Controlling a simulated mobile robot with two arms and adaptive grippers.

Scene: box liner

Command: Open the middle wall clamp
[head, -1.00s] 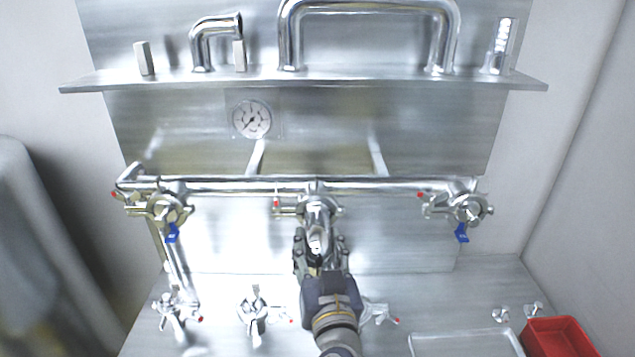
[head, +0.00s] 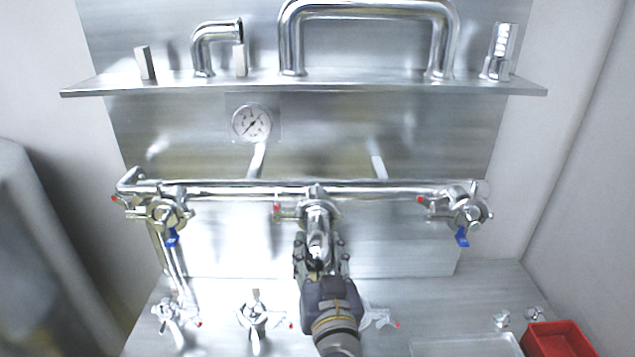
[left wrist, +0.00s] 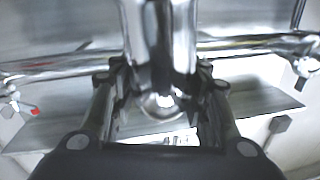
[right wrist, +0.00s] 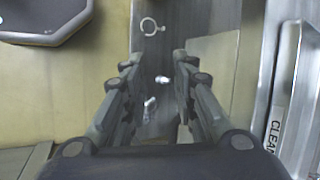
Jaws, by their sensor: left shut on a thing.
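The middle wall clamp (head: 318,209) sits at the centre of the horizontal wall pipe, with a red-tipped handle (head: 277,208) on its left. Whether its ring is open or closed cannot be told. A shiny metal pipe piece (head: 318,236) extends from the clamp toward me. My left gripper (head: 320,262) is shut on this piece below the clamp. In the left wrist view the piece (left wrist: 160,45) fills the space between the fingers (left wrist: 162,100) and hides the clamp. My right gripper (right wrist: 155,72) is open and empty, away from the clamp.
Similar clamps with blue levers sit at left (head: 166,212) and right (head: 466,210). A shelf (head: 350,84) with pipe parts runs above. Loose clamps (head: 254,315), a tray (head: 465,345) and a red bin (head: 556,340) are on the counter below.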

